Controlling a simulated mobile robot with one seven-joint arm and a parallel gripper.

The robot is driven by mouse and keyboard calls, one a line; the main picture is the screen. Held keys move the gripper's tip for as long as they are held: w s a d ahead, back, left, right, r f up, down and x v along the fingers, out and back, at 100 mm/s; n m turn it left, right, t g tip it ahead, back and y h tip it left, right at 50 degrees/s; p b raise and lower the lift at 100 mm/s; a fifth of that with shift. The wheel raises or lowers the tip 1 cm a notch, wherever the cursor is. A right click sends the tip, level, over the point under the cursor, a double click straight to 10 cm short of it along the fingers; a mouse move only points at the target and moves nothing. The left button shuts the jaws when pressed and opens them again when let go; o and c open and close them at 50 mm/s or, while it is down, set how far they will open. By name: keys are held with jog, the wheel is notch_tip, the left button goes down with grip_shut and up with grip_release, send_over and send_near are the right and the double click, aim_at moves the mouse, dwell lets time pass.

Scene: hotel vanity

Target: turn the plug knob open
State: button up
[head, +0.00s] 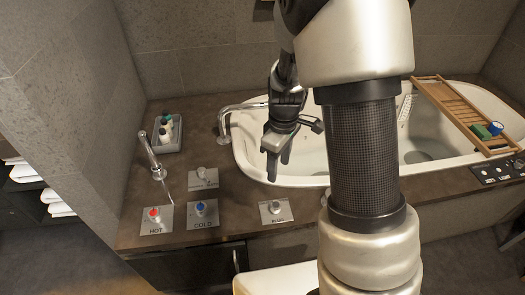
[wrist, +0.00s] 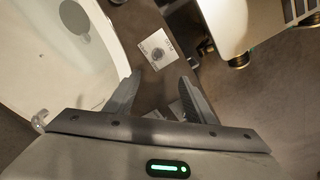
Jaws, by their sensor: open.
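My gripper (head: 277,158) is open and empty, pointing down above the counter by the tub's near left rim. Its two fingers also show in the wrist view (wrist: 160,80), apart with nothing between them. A grey knob on a pale square plate (head: 275,210) sits on the counter's front strip, below the gripper in the head view. A plate with a knob (wrist: 157,50) lies beyond the fingertips in the wrist view. Another grey knob plate (head: 203,178) sits further left. The small labels on both grey knob plates are hard to read, so I cannot tell surely which is the plug knob.
Red HOT (head: 154,214) and blue COLD (head: 201,210) knobs stand at the front left. A curved faucet (head: 150,153), a tray of bottles (head: 177,135) and a tub spout (head: 226,117) are near. The tub (head: 300,177) holds a wooden rack (head: 455,105) across it.

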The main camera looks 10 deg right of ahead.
aim_at(276, 205)
jog(key=f+b, duration=0.1)
jog(key=f, duration=0.5)
jog(key=f+b, duration=0.2)
jog(key=f, duration=0.5)
jog(key=f+b, duration=0.1)
jog(key=f, duration=0.6)
jog(key=shift+w+d+f+b, duration=0.1)
jog(key=shift+w+b, duration=0.25)
jog(key=shift+b, duration=0.05)
jog(key=c, duration=1.1)
